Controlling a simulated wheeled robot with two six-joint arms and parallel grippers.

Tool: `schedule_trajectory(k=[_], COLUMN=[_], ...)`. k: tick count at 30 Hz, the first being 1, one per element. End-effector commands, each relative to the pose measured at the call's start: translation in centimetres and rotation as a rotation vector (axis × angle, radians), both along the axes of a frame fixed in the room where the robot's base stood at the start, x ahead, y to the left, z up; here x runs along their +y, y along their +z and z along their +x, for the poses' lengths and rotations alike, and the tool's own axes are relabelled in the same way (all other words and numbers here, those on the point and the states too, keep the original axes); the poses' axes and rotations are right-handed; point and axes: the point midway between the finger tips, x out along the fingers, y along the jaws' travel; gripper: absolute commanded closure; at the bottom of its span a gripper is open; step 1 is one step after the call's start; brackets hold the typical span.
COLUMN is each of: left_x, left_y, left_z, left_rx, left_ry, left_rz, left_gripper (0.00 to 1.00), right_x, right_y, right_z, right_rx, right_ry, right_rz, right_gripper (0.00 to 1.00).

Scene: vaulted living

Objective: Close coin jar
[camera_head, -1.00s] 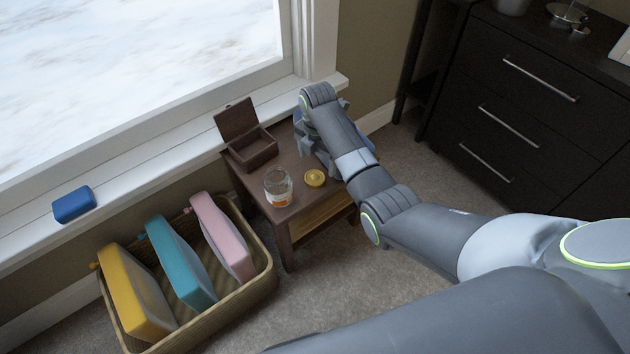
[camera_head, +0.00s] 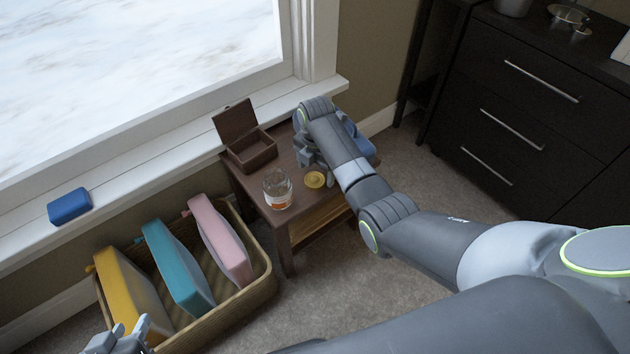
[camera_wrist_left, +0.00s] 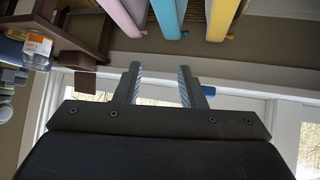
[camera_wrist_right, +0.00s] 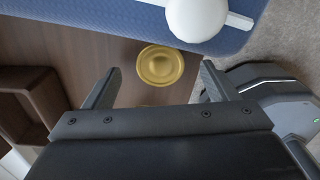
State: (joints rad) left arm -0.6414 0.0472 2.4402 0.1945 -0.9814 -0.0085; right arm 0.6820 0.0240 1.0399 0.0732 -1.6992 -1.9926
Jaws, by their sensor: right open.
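The coin jar (camera_head: 277,190), clear glass with an orange label, stands open on the small brown table. It also shows at the left edge of the left wrist view (camera_wrist_left: 38,48). A round gold lid (camera_head: 315,179) lies flat on the table just right of the jar. In the right wrist view the lid (camera_wrist_right: 160,66) appears between and beyond my open, empty right fingers. My right gripper (camera_head: 308,160) is just behind the lid, partly hidden by its arm. My left gripper (camera_head: 128,338) is open and empty at the lower left, away from the jar.
An open brown box (camera_head: 252,150) stands behind the jar. A blue object (camera_head: 358,142) sits partly hidden behind my right arm. A wicker basket (camera_head: 262,285) with yellow, teal and pink cases stands left of the table (camera_head: 284,222). A blue block (camera_head: 69,206) lies on the windowsill.

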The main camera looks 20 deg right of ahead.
Motion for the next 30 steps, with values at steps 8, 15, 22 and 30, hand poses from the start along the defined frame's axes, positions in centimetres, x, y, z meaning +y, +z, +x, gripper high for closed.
schedule_trajectory(k=[8, 15, 22, 30], left_x=[0.9, 1.3, 1.3, 1.3], left_y=[3.5, 5.5, 5.8, 5.8], left_z=[3.3, 4.4, 4.6, 4.5], left_rx=[-0.245, -0.366, -0.378, -0.376], left_ry=[0.021, 0.029, 0.03, 0.03], left_rz=[0.059, 0.088, 0.091, 0.09], left_gripper=[0.64, 0.64, 0.64, 0.64], right_x=[0.0, 0.0, 0.0, 0.0], right_y=[-1.6, -2.2, -2.2, -2.2], right_z=[0.0, 0.0, 0.0, 0.0], right_rx=[0.0, 0.0, 0.0, 0.0], right_ry=[0.0, 0.0, 0.0, 0.0], right_rz=[0.0, 0.0, 0.0, 0.0], right_gripper=[0.2, 0.2, 0.2, 0.33])
